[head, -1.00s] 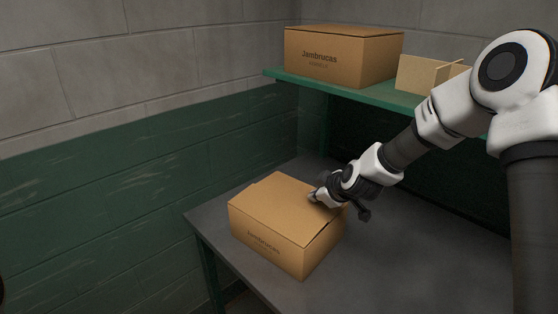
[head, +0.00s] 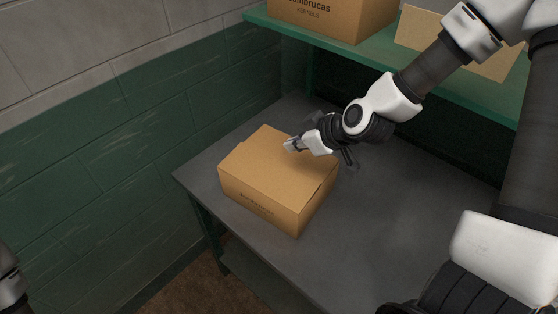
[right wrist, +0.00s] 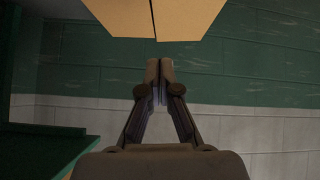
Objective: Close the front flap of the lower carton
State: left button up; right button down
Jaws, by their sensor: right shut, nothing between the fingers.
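The lower carton (head: 262,172) is a brown box on the grey table in the head view, with dark print on its front side. Its top looks flat and covered, with no flap standing up visibly. My right gripper (head: 290,146) is shut and empty, over the rear right part of the carton top; I cannot tell whether it touches. In the right wrist view the shut fingertips (right wrist: 160,68) point at the carton's top panels (right wrist: 158,18), which meet at a thin seam. My left gripper is not in view.
The grey table (head: 385,215) is clear to the right of the carton. A green and grey block wall (head: 130,125) stands behind and left.

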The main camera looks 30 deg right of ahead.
aim_at(271, 162)
jog(key=x, duration=0.6)
jog(key=f, duration=0.1)
jog(key=f+p, duration=0.1)
jog(key=f, duration=0.1)
jog(key=shift+w+f, duration=0.2)
jog(key=shift+f, duration=0.1)
jog(key=shift+w+d+f, duration=0.1)
jog(key=shift+f, duration=0.35)
